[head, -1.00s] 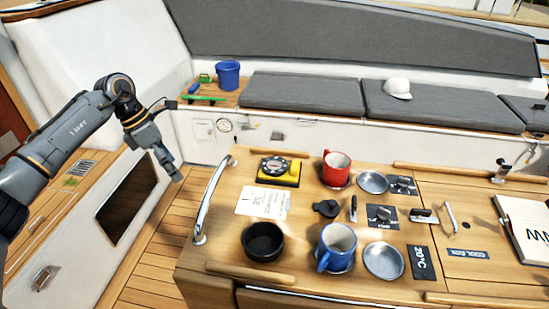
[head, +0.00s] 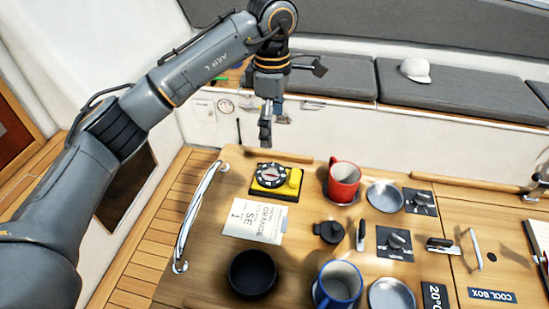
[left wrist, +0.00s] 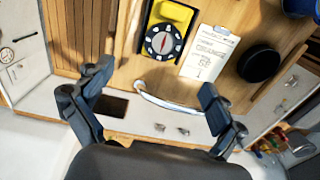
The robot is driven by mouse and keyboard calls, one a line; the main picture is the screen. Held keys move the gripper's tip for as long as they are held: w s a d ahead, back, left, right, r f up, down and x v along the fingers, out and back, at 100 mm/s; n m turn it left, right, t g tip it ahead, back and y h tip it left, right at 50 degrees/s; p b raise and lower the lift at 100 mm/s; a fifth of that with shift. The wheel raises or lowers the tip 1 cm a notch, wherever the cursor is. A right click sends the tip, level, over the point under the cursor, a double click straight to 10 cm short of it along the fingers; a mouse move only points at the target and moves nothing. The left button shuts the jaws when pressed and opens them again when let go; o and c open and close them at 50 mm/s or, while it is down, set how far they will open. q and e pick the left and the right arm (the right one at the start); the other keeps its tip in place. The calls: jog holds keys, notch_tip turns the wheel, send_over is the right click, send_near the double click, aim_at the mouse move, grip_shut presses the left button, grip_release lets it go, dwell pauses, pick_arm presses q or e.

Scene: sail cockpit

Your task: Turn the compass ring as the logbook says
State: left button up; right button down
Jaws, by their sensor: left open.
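The compass (head: 271,175) has a yellow base and a black ring with pale marks around a red-and-white needle. It lies on the wooden table and also shows at the top of the left wrist view (left wrist: 163,42). My left gripper (head: 267,135) is open and empty, in the air behind and above the compass in the head view; its spread fingers (left wrist: 152,88) also show in the left wrist view, apart from the compass. A white notebook (head: 538,245) is cut off at the right edge, its writing unreadable. My right gripper is not in view.
A printed sheet (head: 254,220), with letters like "SE", lies before the compass. A red mug (head: 343,182) stands right of it, a black bowl (head: 252,275) and blue mug (head: 339,286) nearer. A metal rail (head: 198,215) edges the table's left side.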

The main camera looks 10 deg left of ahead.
pick_arm(q)
jog(key=p, duration=0.2)
send_over(271, 173)
jog(key=f, duration=0.6)
jog(key=shift+s, duration=0.3)
jog(key=f, duration=0.2)
jog(key=f+p, duration=0.1)
jog(key=f, duration=0.2)
jog(key=shift+w+f, duration=0.25)
jog(key=shift+f, duration=0.05)
jog(key=shift+f+p, duration=0.3)
jog(key=shift+f, duration=0.3)
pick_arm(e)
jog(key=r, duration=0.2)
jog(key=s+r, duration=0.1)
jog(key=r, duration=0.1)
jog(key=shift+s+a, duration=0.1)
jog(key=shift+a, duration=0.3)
